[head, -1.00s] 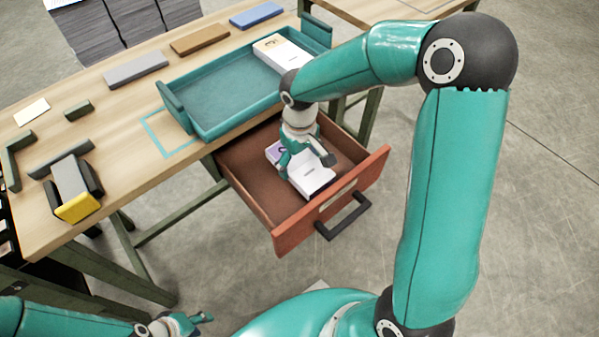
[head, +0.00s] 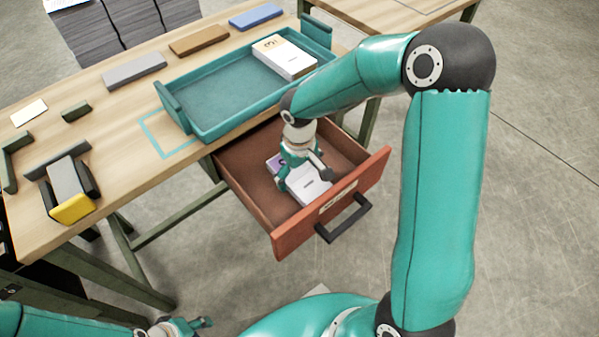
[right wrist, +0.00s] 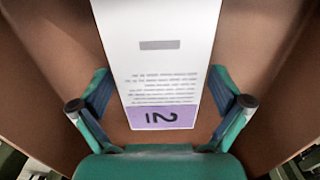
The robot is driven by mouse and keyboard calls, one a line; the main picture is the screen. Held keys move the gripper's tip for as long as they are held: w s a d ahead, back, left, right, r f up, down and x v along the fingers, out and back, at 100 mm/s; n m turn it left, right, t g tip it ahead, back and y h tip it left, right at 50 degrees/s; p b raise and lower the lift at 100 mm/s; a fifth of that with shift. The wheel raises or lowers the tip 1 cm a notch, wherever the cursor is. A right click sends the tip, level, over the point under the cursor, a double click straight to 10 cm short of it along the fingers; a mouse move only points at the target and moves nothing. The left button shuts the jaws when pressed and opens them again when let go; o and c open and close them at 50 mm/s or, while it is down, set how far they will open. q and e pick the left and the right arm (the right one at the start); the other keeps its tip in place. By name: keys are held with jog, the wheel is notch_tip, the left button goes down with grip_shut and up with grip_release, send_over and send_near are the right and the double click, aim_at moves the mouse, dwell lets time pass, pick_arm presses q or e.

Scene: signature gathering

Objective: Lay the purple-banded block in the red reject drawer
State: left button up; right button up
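The purple-banded block (head: 311,188) is a white printed block with a purple end (head: 274,163). It lies inside the open red reject drawer (head: 245,178). In the right wrist view the purple-banded block (right wrist: 160,70) is printed side up, its purple end between my fingers. My right gripper (head: 302,178) is down in the drawer over the block; in the right wrist view its fingers (right wrist: 160,95) stand apart, with a gap on each side of the block. My left gripper (head: 203,323) is at the bottom edge, away from the table; its fingers are too small to judge.
A teal tray (head: 205,128) above the drawer holds an orange-banded white block (head: 285,56). Grey (head: 134,70), brown (head: 199,40) and blue (head: 256,15) blocks lie behind it. A yellow-ended stamp-like object (head: 72,208) stands at left. The drawer's walls surround my right gripper closely.

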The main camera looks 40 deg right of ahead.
aim_at(299, 174)
jog(key=shift+r, duration=0.3)
notch_tip(299, 174, up, 12)
jog(key=p, duration=0.3)
jog(key=shift+f, duration=0.2)
